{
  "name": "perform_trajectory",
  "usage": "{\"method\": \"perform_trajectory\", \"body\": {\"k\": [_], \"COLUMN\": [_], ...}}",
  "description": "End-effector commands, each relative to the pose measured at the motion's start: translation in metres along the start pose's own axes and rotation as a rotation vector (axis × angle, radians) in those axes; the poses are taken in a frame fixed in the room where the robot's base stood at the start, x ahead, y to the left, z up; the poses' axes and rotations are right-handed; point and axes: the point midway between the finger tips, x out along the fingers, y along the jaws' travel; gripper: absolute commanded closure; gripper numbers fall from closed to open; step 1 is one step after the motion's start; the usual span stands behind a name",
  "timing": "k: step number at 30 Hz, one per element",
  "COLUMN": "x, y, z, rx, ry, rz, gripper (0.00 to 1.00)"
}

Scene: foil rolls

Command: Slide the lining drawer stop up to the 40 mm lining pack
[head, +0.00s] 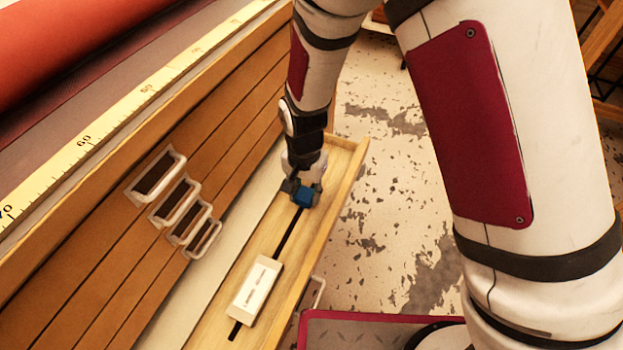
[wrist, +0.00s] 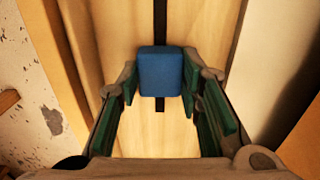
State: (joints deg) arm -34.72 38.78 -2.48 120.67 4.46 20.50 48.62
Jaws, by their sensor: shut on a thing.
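The drawer stop is a blue block (head: 305,196) on the dark slot (head: 287,243) that runs along the wooden drawer floor. My gripper (wrist: 160,82) is shut on it, with a green-padded finger at each side; the block also shows in the wrist view (wrist: 160,71). In the head view my gripper (head: 302,188) is at the far part of the drawer. The lining pack, a white labelled box (head: 255,290), lies across the slot nearer the front. A clear stretch of slot separates it from the block.
The open drawer's rim (head: 329,230) runs along its right side. Several white handles (head: 156,176) stick out from the wooden front on the left. A yellow measuring strip (head: 128,92) and a red roll (head: 80,35) lie above. Speckled floor (head: 390,190) is to the right.

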Motion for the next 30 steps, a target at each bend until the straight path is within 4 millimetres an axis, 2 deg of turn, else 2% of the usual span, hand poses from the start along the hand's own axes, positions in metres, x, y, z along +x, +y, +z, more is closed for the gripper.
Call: {"method": "perform_trajectory", "body": {"k": [1, 3, 9, 14, 23, 24, 26, 30], "x": [-0.002, -0.002, -0.002, 0.0, 0.0, 0.0, 0.0, 0.0], "y": [0.001, 0.001, 0.001, 0.002, 0.002, 0.002, 0.002, 0.002], "z": [0.02, 0.041, 0.086, 0.099, 0.1, 0.1, 0.099, 0.099], "rx": [-0.008, -0.009, -0.006, -0.001, 0.001, 0.001, 0.001, 0.0], "ry": [-0.004, -0.004, -0.003, -0.003, -0.002, -0.002, -0.002, -0.002], "rz": [0.004, 0.005, 0.005, 0.005, 0.004, 0.004, 0.003, 0.003], "gripper": [1.0, 1.0, 1.0, 1.0, 1.0, 0.58, 0.47, 0.47]}}
